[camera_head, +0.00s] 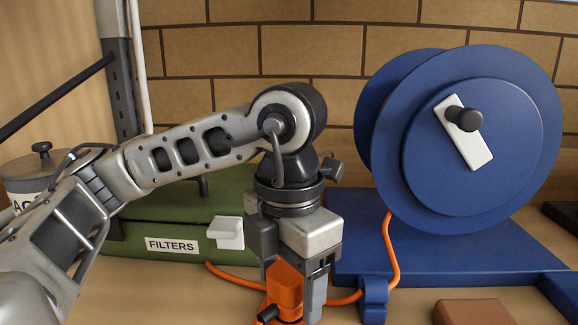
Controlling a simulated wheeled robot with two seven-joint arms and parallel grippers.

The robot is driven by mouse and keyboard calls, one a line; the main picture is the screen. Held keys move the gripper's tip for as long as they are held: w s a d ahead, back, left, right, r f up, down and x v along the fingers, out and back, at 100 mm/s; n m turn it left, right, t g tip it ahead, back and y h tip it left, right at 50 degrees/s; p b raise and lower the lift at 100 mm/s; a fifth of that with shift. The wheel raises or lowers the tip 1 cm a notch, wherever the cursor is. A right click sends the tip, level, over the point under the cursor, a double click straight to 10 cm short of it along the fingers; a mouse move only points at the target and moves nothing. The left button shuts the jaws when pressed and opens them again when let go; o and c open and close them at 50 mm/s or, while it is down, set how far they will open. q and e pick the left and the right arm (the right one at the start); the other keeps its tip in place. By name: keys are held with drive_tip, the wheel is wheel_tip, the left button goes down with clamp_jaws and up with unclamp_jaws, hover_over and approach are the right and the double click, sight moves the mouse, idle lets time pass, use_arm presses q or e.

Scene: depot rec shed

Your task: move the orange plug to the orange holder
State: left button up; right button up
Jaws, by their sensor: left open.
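The orange plug (285,283) is low in the picture, in front of the green case, with a dark part at its lower left. My left gripper (291,298) points down over it with its jaws open, one finger on each side of the plug. The fingers partly cover it, and I cannot tell whether they touch it. No separate orange holder can be made out. My right gripper is not in view.
A blue cable reel (425,150) with a white crank stands on a blue base (450,255) at right. An orange cable (392,250) runs from it past a blue clip (373,297). A green case (150,215) labelled FILTERS, a brown block (472,312) and a lidded canister (40,172) stand nearby.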

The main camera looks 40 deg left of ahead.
use_arm(q)
wheel_tip(320, 180, up, 16)
drive_tip(key=p, duration=0.4)
drive_tip(key=shift+f, duration=0.15)
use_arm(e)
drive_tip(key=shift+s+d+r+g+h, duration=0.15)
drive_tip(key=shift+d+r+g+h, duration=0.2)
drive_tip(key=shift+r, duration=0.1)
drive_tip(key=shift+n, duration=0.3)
